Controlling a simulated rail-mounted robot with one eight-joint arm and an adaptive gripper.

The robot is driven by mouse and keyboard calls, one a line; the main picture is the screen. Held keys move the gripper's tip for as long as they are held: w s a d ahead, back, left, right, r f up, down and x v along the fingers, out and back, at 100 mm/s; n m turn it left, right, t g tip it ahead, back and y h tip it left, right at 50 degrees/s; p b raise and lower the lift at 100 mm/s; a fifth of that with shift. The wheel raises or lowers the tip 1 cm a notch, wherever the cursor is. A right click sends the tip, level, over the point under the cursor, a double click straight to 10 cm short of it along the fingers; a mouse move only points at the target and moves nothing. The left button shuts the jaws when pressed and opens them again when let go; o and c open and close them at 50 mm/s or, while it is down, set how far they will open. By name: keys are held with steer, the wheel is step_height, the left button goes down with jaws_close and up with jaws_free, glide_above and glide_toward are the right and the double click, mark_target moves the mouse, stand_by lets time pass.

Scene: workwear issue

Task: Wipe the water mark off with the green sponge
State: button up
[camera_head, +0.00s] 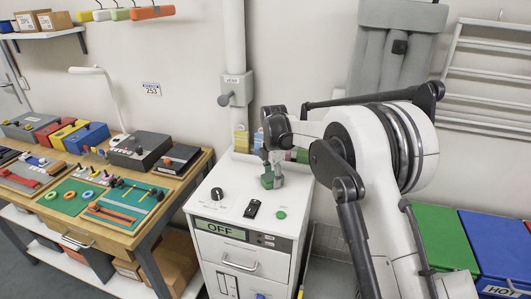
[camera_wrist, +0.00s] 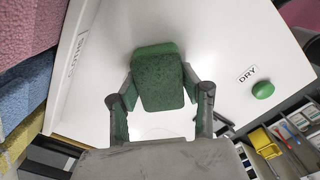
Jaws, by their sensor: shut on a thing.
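The green sponge (camera_wrist: 160,80) is between the two fingers of my gripper (camera_wrist: 160,97) in the wrist view. My gripper is shut on it. In the head view the sponge (camera_head: 267,181) is over the rear part of the white cabinet top (camera_head: 237,182), below my gripper (camera_head: 272,168). I cannot tell whether the sponge touches the top. I cannot make out a clear water mark; the surface under the sponge and between the fingers is partly hidden.
A black knob (camera_head: 217,194), a black switch (camera_head: 253,209) and a green button (camera_head: 281,215) sit on the cabinet top's front part. A "DRY" label (camera_wrist: 247,74) is beside the button. Pink (camera_wrist: 35,30), blue (camera_wrist: 25,85) and yellow (camera_wrist: 22,135) textured pieces stand along one edge. A workbench (camera_head: 135,238) is left.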

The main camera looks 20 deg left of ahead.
mark_target(271, 180)
steer(key=shift+s, duration=0.8)
steer(key=shift+s+d+r, duration=0.1)
steer(key=shift+s+r, duration=0.1)
steer(key=shift+r, duration=0.6)
steer(key=shift+s+r, duration=0.2)
steer(key=shift+r, duration=0.6)
steer(key=shift+r+p, duration=0.95)
steer(key=shift+r, duration=1.55)
